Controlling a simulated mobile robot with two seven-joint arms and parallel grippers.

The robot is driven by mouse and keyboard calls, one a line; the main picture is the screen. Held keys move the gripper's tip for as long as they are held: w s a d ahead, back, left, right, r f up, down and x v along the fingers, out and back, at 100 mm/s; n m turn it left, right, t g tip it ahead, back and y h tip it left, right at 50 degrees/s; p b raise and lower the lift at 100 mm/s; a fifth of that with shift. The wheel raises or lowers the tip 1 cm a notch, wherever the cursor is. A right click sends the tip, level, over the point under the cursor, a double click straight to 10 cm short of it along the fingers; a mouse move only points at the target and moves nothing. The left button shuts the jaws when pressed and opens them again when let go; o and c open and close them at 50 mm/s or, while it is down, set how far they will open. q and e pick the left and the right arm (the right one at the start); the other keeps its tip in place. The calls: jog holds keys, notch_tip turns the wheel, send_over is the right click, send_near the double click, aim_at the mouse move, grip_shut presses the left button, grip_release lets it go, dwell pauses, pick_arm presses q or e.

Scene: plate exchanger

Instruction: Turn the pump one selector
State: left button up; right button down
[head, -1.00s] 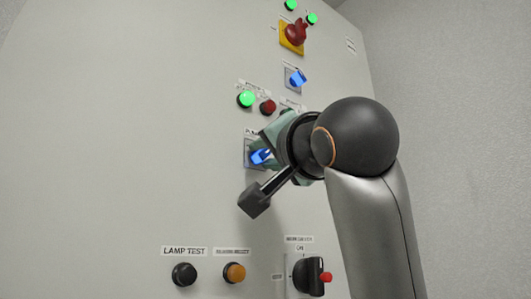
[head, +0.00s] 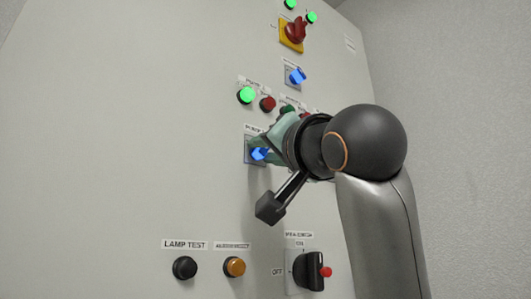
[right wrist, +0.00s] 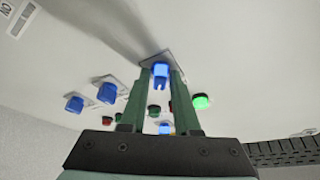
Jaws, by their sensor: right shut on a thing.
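The blue selector (head: 258,154) sits on a square grey plate on the panel, below the green and red lamps. Its label above is too small to read fully. My right gripper (head: 266,146) reaches it from the right, its green fingers partly covering the plate. In the right wrist view, the blue knob (right wrist: 160,70) stands between the two green fingertips (right wrist: 160,79), and the gripper is shut on it. My left gripper is not in view.
Another blue selector (head: 296,76) and a red rotary switch on a yellow plate (head: 293,31) are above. A lit green lamp (head: 246,95) and a red one (head: 268,104) are close by. The black lamp test button (head: 184,268) and amber button (head: 234,267) are below. The panel's left is bare.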

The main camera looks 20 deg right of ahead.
jog(key=n+y, duration=0.2)
jog(key=n, duration=0.2)
jog(key=shift+w+d+f+n+b, duration=0.1)
jog(key=shift+n+b, duration=0.2)
jog(key=shift+n, duration=0.1)
jog(key=shift+d+n+y, duration=0.1)
jog(key=shift+n+y, duration=1.4)
jog(key=shift+n, duration=1)
jog(key=c, duration=0.8)
grip_release()
jog(key=shift+b+v, duration=2.45)
jog(key=shift+v, duration=3.8)
